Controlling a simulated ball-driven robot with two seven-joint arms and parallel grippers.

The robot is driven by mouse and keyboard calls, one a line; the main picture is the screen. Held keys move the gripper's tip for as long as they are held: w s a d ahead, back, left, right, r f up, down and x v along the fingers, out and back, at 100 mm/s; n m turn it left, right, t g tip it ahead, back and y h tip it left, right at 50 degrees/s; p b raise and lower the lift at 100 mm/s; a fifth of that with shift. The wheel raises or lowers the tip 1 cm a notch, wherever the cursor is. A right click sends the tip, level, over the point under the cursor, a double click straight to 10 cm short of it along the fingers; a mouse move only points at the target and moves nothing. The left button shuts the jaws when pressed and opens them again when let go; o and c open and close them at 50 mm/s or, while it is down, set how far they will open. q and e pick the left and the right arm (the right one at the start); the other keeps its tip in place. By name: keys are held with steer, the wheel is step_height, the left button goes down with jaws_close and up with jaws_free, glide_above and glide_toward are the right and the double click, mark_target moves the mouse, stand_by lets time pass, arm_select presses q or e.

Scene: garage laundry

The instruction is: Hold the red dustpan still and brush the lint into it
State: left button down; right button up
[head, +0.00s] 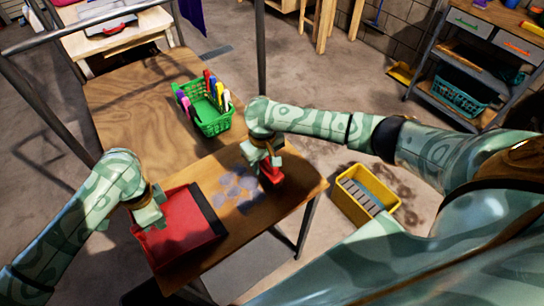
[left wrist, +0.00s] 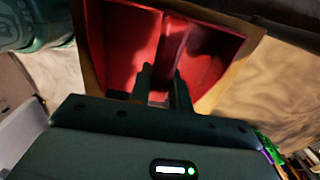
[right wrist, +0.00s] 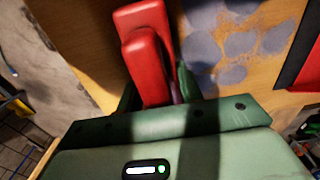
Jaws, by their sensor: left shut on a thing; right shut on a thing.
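The red dustpan (head: 182,232) lies on the wooden table (head: 135,95) at its near left part, with its dark lip facing right. My left gripper (head: 148,212) is shut on the dustpan at its left side; the dustpan's red inside fills the left wrist view (left wrist: 160,45). The lint (head: 238,187) is several flat grey-blue patches on the table to the right of the dustpan; it also shows in the right wrist view (right wrist: 235,45). My right gripper (head: 265,158) is shut on a red brush (head: 271,172), right of the lint. The brush's bristles are mostly hidden.
A green basket (head: 212,118) with colourful bottles stands further back on the table. A yellow bin (head: 364,194) is on the floor beyond the table's right edge. Metal posts rise at the table's back and left. A shelf unit (head: 480,60) stands at the upper right.

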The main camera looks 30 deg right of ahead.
steer(key=a, duration=0.5)
steer(key=s+a, duration=0.1)
steer(key=a, duration=0.2)
steer(key=shift+a+f, duration=0.1)
steer(key=shift+a, duration=0.2)
steer(key=a, duration=0.5)
steer(key=shift+s, duration=0.1)
arm_select(q)
steer(key=shift+s, duration=0.1)
arm_select(e)
steer(key=a, duration=0.4)
steer(key=shift+s, duration=0.15)
arm_select(q)
steer(key=shift+d, duration=0.2)
arm_select(e)
steer(key=shift+s+a+r, duration=0.1)
steer(key=shift+a, duration=0.35)
steer(key=shift+s+a+r, duration=0.1)
steer(key=shift+a, duration=0.35)
steer(key=shift+r, duration=0.1)
